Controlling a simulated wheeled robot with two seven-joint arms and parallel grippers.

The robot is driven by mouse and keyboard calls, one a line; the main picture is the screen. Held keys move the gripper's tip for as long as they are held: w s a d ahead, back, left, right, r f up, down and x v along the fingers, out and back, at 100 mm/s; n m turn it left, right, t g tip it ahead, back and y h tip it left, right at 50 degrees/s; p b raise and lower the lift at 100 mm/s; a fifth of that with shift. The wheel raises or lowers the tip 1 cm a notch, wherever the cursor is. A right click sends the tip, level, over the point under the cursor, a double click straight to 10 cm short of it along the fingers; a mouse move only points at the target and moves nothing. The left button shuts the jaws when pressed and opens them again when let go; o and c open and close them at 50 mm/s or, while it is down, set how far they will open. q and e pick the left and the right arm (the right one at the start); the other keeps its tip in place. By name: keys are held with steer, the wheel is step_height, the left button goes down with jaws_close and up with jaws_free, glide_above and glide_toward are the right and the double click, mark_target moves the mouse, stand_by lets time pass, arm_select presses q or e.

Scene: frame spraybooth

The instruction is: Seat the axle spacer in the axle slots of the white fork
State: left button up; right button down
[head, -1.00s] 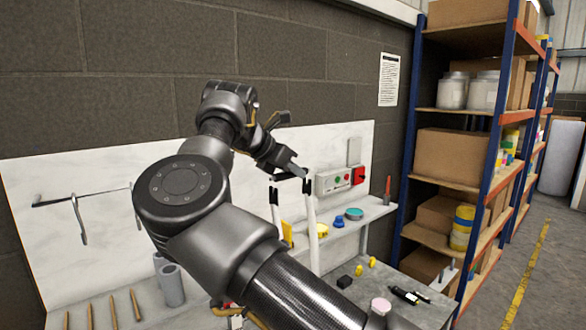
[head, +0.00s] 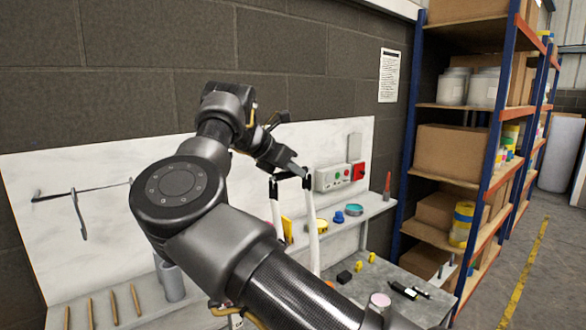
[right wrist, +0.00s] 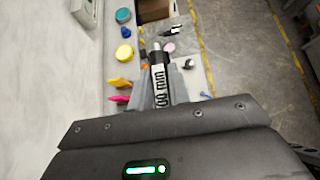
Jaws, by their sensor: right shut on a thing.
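The white fork (head: 313,235) stands upright in the head view, with two white legs and black tips at the top. My right gripper (head: 298,171) is at the height of those tips, close to the right one. In the right wrist view my right gripper (right wrist: 161,88) is shut on the axle spacer (right wrist: 161,92), a pale cylinder with dark "mm" lettering. A dark part lies at the spacer's far end. In the head view a dark bar runs between the tips, but I cannot tell whether the spacer sits in the slots. My left gripper is not in view.
A control box (head: 337,177) with a red switch is on the white panel behind the fork. A shelf below holds a blue knob (head: 338,217) and a teal lid (head: 354,210). Small yellow and black parts lie on the bench. A shelving rack (head: 450,150) stands at the right.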

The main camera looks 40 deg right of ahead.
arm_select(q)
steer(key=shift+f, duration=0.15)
arm_select(e)
steer(key=shift+f, duration=0.25)
arm_select(q)
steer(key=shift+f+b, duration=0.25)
steer(key=shift+b, duration=0.15)
arm_select(e)
steer(key=shift+f, duration=0.35)
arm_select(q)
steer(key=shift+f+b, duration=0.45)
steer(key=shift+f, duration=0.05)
arm_select(e)
steer(key=shift+f, duration=0.5)
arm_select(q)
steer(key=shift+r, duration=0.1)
arm_select(e)
steer(key=c, duration=1.2)
jaws_free()
steer(key=shift+r, duration=0.1)
steer(key=shift+c, duration=0.2)
